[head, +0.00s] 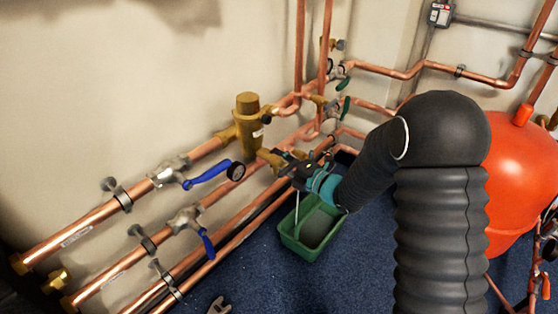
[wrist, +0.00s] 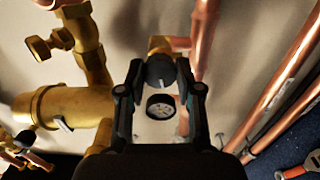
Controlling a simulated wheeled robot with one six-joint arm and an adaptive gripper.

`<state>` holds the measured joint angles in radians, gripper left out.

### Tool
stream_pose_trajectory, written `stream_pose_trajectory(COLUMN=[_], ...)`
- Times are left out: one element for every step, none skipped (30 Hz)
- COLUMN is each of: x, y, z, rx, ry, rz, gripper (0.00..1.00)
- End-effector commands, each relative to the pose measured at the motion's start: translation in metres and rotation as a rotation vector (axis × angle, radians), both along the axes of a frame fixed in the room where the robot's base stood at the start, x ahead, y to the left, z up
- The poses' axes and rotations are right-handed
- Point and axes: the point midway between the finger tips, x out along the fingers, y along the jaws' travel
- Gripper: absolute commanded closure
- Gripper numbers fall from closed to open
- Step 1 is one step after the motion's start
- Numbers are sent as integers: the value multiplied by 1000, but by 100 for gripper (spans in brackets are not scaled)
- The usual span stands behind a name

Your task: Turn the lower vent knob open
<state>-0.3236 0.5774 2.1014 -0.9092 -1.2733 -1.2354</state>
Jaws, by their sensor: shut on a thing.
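A dark round vent knob (wrist: 160,71) sits on a brass fitting in the wrist view, beside a copper pipe. My gripper (wrist: 160,75) has a finger on each side of this knob and is shut on it. How far the knob is turned cannot be told. In the head view my gripper (head: 284,160) reaches the pipework just right of the large brass body (head: 247,125). There my gripper and arm hide the knob.
A round gauge (wrist: 160,107) shows between my fingers. Blue-handled valves (head: 208,177) sit on the copper pipes at left. A green tub (head: 291,243) stands on the blue floor below my gripper. A red tank (head: 515,180) stands at right.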

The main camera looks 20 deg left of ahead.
Motion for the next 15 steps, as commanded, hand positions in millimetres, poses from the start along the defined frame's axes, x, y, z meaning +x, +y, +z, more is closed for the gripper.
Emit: stream_pose_trajectory(x=[0, 0, 0, 0, 0, 0, 0, 0, 0, 0, 0, 0, 0, 0, 0], y=[1, 1, 1, 1, 1, 1, 1, 1, 1, 1, 1, 1, 1, 1, 1], z=[0, 0, 0, 0, 0, 0, 0, 0, 0, 0, 0, 0, 0, 0, 0], rx=[-14, -23, -34, -42, -50, -60, -66, -73, -81, -86, -91, -97, -101, -104, -109], ry=[-36, -58, -84, -105, -123, -146, -163, -179, -197, -211, -222, -237, -246, -254, -265], rz=[2, 2, 3, 3, 3, 3, 3, 3, 3, 3, 3, 3, 3, 3, 3], gripper=[100, 100, 100, 100, 100, 100, 100, 100, 100, 100, 100, 100, 100, 100, 100])
